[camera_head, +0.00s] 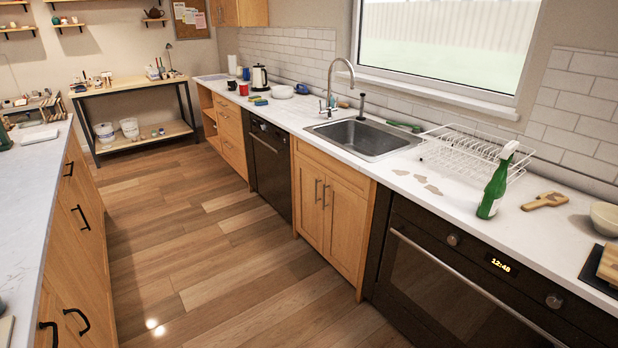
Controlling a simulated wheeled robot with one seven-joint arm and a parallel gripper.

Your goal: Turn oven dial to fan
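A black built-in oven (450,290) stands under the counter at the lower right of the head view. Its front panel carries a left dial (453,240) and a right dial (554,301), with a lit clock display (500,264) reading 12:48 between them. The dial markings are too small to read, so I cannot tell their settings. A long metal door handle (470,285) runs below the panel, and the oven door looks closed. My gripper is not in view.
A green spray bottle (495,185), a white dish rack (465,152) and a wooden brush-like tool (545,201) are on the counter above the oven. An island (30,230) with drawers stands at left. The wooden floor (200,270) between them is clear.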

